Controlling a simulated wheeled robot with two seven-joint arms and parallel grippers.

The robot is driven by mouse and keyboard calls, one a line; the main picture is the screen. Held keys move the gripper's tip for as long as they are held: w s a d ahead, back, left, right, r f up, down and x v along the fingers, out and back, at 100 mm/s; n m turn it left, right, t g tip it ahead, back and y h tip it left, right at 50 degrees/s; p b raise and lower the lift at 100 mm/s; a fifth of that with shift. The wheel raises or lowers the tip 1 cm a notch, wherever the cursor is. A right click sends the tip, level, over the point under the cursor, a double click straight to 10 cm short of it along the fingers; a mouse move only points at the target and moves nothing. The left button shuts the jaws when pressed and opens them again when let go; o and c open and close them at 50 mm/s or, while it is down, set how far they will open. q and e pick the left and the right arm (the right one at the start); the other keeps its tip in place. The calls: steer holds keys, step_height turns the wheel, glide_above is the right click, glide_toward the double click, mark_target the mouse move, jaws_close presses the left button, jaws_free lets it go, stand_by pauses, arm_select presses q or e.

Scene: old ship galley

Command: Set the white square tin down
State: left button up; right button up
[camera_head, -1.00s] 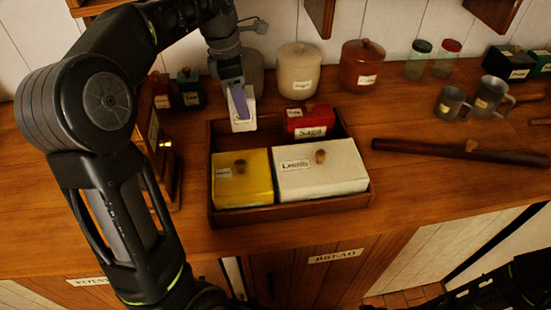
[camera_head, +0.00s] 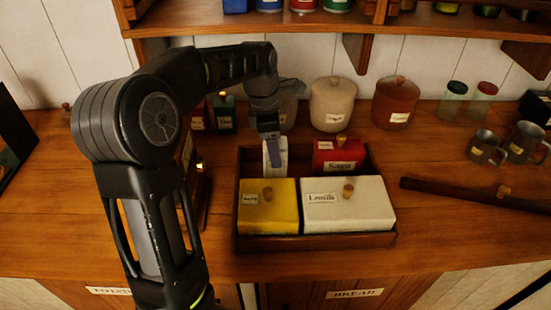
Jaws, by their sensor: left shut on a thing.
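My left gripper (camera_head: 272,148) is shut on a small white tin (camera_head: 275,168), which I take as the white square tin. The gripper partly hides it. It is upright in the back-left part of a wooden box (camera_head: 318,242), behind a yellow tin (camera_head: 268,215) and left of a red tin labelled Sago (camera_head: 337,161). I cannot tell whether its base touches the box floor. A larger white tin labelled Lentils (camera_head: 350,211) fills the front right of the box. My right gripper is out of view.
A cream jar (camera_head: 333,106) and a brown jar (camera_head: 395,104) stand behind the box. A shelf (camera_head: 240,27) runs above. The counter right of the box is partly clear.

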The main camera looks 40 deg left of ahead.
arm_select(q)
steer(key=shift+f, duration=1.85)
steer(key=shift+f, duration=0.1)
steer(key=o, duration=1.6)
steer(key=shift+c, duration=0.2)
steer(key=r, duration=0.4)
steer(key=a+r, duration=0.1)
steer(key=r, duration=0.3)
steer(key=s+r, duration=0.1)
steer(key=r, duration=0.3)
steer(key=shift+a, duration=0.2)
